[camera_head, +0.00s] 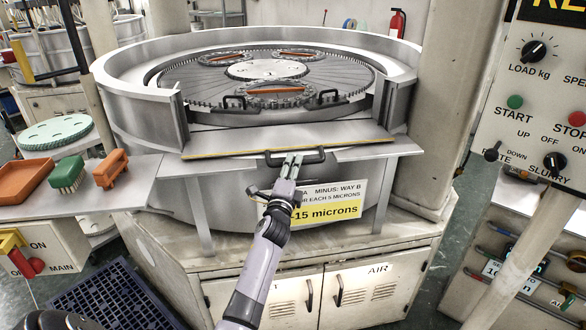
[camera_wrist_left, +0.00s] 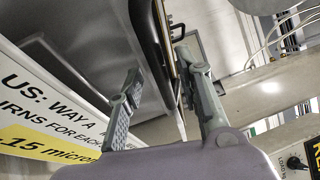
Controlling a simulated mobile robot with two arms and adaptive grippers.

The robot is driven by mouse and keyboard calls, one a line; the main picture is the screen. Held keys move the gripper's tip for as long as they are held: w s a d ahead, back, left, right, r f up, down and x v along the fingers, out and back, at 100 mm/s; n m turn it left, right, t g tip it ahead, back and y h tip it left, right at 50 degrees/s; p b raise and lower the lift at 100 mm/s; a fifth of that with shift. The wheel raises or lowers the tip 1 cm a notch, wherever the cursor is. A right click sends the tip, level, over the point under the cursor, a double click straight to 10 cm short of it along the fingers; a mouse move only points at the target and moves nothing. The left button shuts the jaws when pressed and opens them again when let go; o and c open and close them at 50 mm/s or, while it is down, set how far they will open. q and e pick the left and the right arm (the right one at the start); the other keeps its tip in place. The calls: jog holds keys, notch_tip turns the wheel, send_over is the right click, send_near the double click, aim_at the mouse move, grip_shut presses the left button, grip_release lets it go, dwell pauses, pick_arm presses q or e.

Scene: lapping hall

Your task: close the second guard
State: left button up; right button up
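A flat steel guard (camera_head: 340,138) with a yellow front edge lies folded down at the front gap of the round lapping machine. Its black bar handle (camera_head: 312,156) hangs at the front edge. My left gripper (camera_head: 291,163) is at the left part of this handle. In the left wrist view, the fingers of my left gripper (camera_wrist_left: 160,68) stand apart, with the dark handle (camera_wrist_left: 154,42) seen between them; contact is hard to tell. My right gripper is not in view.
A side shelf (camera_head: 125,180) at left holds an orange tray (camera_head: 22,180), a green brush (camera_head: 67,174) and an orange block (camera_head: 111,168). A control panel (camera_head: 535,110) stands at right.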

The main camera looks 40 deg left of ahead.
pick_arm(q)
jog(key=shift+c, duration=0.2)
grip_shut()
dwell(0.6)
